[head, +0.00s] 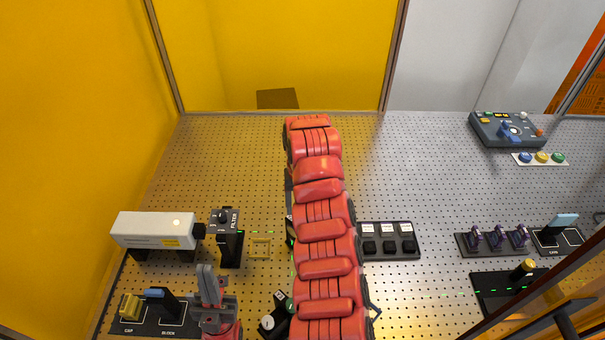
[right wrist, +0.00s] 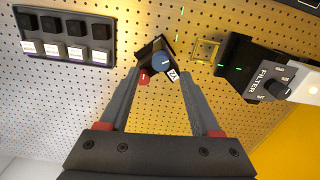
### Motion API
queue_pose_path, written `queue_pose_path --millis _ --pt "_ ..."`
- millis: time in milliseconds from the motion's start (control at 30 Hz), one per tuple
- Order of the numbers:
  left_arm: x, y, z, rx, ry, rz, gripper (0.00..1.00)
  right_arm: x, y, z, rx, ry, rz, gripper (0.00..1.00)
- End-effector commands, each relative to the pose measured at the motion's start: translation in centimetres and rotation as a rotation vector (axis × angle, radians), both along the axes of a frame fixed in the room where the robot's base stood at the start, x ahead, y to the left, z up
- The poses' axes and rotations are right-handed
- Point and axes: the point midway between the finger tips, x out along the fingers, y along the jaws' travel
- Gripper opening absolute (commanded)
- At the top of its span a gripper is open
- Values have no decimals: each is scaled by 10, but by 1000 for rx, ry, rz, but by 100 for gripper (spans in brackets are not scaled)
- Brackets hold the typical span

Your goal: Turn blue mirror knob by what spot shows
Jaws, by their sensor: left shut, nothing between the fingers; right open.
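In the right wrist view a small black mirror mount carries a blue knob (right wrist: 161,60), with a red knob (right wrist: 145,77) beside it and a white label. My right gripper (right wrist: 160,76) is open; the blue knob shows between its fingertips, and I cannot tell whether they touch it. In the head view my red right arm covers the middle of the board and hides the blue knob and that gripper. My left gripper (head: 208,272) is shut and empty, at the lower left near the block stand. Short green marks (right wrist: 222,65) show near the filter; I cannot make out a spot reading.
A white laser box (head: 150,230) and a black filter unit (head: 229,240) stand at the left. A row of black switches (head: 388,245) lies right of my arm. A grey console (head: 508,130) and coloured buttons (head: 541,158) are at the back right. The board's back middle is clear.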

Motion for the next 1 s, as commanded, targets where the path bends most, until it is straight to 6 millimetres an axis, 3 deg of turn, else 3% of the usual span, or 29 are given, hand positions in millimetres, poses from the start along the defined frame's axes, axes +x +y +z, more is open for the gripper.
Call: queue_pose_path --millis 700,1000 --pt "0 0 -6 0 0 0 0 -1 0 100 7 1 3 64" --pt "0 0 -10 0 0 0 0 -1 -1 125 5 1 3 64"
